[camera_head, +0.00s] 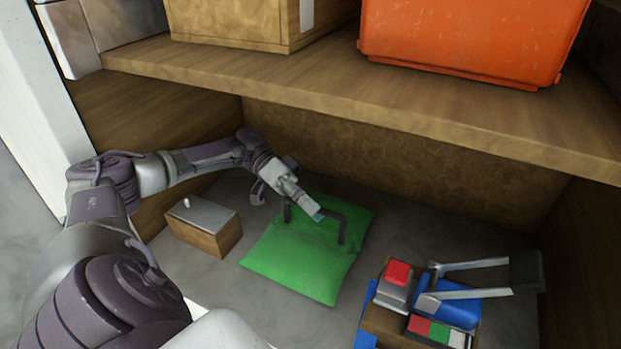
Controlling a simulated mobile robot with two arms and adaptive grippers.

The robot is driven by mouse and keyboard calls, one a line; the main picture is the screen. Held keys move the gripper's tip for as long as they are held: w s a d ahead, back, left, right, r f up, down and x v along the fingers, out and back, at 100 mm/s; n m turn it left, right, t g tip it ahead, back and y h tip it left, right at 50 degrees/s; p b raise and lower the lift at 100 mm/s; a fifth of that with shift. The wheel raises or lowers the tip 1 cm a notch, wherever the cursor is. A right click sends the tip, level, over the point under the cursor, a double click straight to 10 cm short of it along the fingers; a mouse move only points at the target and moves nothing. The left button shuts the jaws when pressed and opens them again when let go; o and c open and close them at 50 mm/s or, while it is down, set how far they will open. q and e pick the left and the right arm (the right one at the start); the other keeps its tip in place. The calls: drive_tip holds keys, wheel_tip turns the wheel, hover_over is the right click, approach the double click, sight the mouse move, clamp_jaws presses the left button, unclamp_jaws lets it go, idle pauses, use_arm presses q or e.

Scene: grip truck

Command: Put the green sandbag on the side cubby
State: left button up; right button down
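The green sandbag (300,262) lies flat on the grey floor of the low wooden compartment, under the shelf. My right gripper is not in view. The low compartment has wooden walls and a back panel (400,175); whether it is the side cubby is not clear.
A small wooden box with a grey lid (205,222) stands left of the bag. A bin with red, blue and grey items (385,322) stands at the lower right. Above, the wooden shelf (330,72) carries an orange crate (470,40) and a wooden box (230,22).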

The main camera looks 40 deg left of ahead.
use_arm(q)
drive_tip(key=shift+a, duration=0.1)
drive_tip(key=shift+w+a, duration=0.1)
drive_tip(key=shift+a, duration=0.2)
drive_tip(key=b+v, duration=0.2)
drive_tip(key=v, duration=0.4)
drive_tip(key=shift+a, duration=0.1)
drive_tip(key=shift+a+r, duration=0.15)
drive_tip(key=shift+a, duration=0.15)
drive_tip(key=shift+r, duration=0.1)
